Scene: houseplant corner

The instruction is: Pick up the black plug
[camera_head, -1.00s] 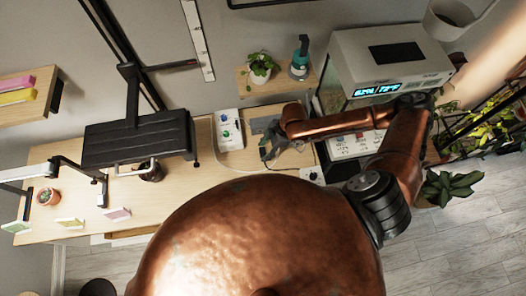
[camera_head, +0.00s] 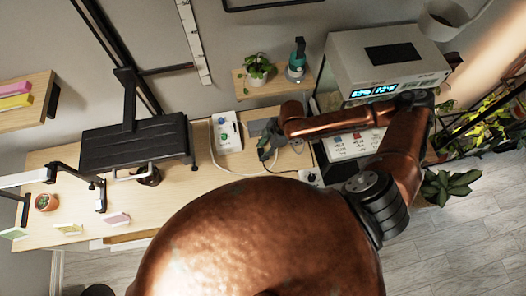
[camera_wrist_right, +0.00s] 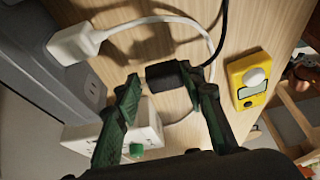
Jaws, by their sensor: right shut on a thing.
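The black plug (camera_wrist_right: 164,76) shows in the right wrist view between the two fingers of my right gripper (camera_wrist_right: 163,88), with a black cable running up from it. The gripper is shut on the plug, its fingertips at the plug's two ends. In the head view my right gripper (camera_head: 266,148) is over the desk, just right of the white power strip (camera_head: 227,132); the plug is too small to make out there. The strip also shows in the right wrist view (camera_wrist_right: 150,132), below the plug. My left gripper is not in view.
A yellow meter (camera_wrist_right: 250,80) is to the right. The desk's left front holds colored cards.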

